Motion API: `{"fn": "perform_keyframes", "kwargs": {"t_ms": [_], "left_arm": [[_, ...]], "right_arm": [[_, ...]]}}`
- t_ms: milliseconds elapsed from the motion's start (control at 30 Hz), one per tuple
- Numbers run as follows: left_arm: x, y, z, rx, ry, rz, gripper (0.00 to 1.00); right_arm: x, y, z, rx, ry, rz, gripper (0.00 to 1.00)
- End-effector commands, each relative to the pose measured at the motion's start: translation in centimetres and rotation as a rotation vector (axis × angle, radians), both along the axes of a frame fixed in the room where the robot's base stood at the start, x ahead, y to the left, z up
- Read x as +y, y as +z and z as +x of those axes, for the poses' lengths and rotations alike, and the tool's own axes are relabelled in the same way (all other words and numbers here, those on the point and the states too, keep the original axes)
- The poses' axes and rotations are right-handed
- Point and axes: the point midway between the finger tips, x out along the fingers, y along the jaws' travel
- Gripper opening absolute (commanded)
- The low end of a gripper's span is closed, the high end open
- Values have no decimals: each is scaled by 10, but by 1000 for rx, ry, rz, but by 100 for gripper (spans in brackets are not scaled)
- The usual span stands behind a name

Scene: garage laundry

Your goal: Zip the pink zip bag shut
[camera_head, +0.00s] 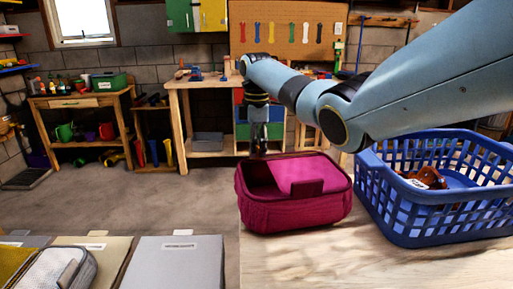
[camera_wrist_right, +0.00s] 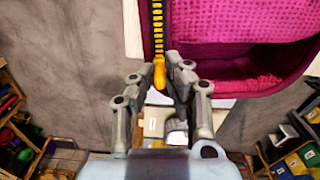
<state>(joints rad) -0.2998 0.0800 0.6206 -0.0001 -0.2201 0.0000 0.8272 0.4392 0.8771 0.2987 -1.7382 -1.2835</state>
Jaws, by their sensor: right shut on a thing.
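The pink zip bag (camera_head: 290,211) stands upright on the pale wooden table top. A lighter pink top panel (camera_head: 297,172) covers part of its top, and a dark opening shows at the left. My right gripper (camera_head: 258,149) reaches down at the bag's far left corner. In the right wrist view, my right gripper (camera_wrist_right: 161,76) is shut on the orange zip pull (camera_wrist_right: 159,70), at the end of a yellow zip track (camera_wrist_right: 157,25) along the bag's edge. The bag's pink fabric (camera_wrist_right: 245,18) and open dark inside show beside it. My left gripper is not in view.
A blue laundry basket (camera_head: 440,217) with a brown item inside stands right beside the bag. The wooden table top (camera_head: 300,262) is clear in front. Binders (camera_head: 175,262) and a grey pouch (camera_head: 58,268) lie at lower left. Workbenches stand farther back.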

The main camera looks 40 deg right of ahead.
Motion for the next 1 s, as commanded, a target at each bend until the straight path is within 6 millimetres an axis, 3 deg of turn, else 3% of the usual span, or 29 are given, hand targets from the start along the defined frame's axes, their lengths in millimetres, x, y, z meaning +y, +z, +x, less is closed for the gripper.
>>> {"fn": "perform_keyframes", "kwargs": {"t_ms": [300, 533, 567, 700, 1000], "left_arm": [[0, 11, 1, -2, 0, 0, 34], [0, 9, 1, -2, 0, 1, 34], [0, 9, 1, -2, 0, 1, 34], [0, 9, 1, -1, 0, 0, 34], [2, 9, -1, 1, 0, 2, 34]], "right_arm": [[22, 2, 14, -1, 1, 1, 0], [21, 0, 14, -1, 0, -1, 0], [21, 0, 14, -1, 0, -1, 15], [21, 0, 14, 0, 0, 0, 33], [21, 2, 14, -1, 0, -1, 35]]}}
